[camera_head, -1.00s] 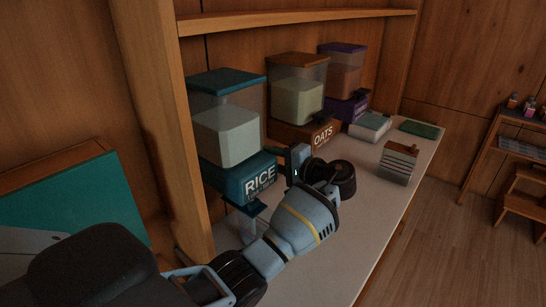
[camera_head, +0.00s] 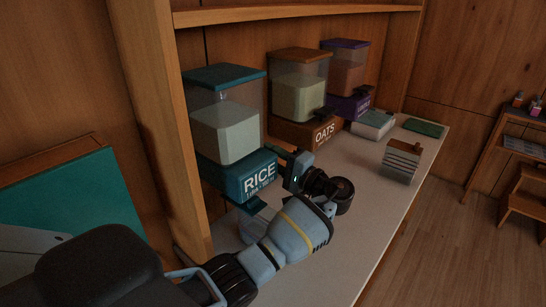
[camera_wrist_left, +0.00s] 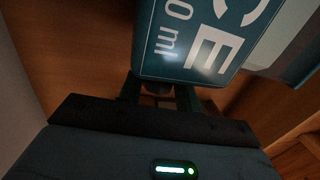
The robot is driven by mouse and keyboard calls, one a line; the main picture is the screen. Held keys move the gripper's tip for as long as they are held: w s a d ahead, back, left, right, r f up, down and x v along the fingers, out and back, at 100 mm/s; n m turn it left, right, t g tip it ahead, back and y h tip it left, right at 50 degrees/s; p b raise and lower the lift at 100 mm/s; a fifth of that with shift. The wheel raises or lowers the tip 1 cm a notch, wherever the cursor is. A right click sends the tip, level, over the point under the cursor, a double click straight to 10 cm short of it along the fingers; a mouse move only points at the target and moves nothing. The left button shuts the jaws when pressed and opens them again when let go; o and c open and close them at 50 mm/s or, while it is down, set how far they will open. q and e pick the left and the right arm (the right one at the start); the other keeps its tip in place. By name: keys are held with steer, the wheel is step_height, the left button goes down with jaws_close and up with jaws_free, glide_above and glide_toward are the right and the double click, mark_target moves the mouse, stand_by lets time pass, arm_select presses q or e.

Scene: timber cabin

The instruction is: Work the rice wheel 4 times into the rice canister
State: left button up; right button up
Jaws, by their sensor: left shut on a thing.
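The rice dispenser (camera_head: 227,130) has a teal lid, a clear hopper partly filled with pale rice, and a teal base lettered RICE. My left gripper (camera_head: 280,157) is at the right end of that base. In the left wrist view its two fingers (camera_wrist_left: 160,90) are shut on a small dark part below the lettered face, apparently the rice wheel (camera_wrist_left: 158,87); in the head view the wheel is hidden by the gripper. A clear bluish container, likely the rice canister (camera_head: 258,228), stands below the base, partly hidden by my left arm. My right gripper is not in view.
The oats dispenser (camera_head: 298,90) and a purple-lidded dispenser (camera_head: 345,75) stand farther along the counter (camera_head: 375,205). A striped block (camera_head: 401,162), a pale stack (camera_head: 372,125) and a green flat item (camera_head: 424,127) lie on it. A wooden post (camera_head: 165,120) rises at left.

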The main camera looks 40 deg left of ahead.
arm_select(q)
steer(key=o, duration=1)
steer(key=shift+c, duration=0.2)
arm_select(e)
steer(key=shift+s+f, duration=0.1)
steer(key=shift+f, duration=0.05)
arm_select(q)
steer(key=d+f+b, duration=0.1)
steer(key=d, duration=0.6)
steer(key=shift+s+d+f+b, duration=0.2)
steer(key=shift+d+b, duration=0.1)
steer(key=shift+d, duration=0.1)
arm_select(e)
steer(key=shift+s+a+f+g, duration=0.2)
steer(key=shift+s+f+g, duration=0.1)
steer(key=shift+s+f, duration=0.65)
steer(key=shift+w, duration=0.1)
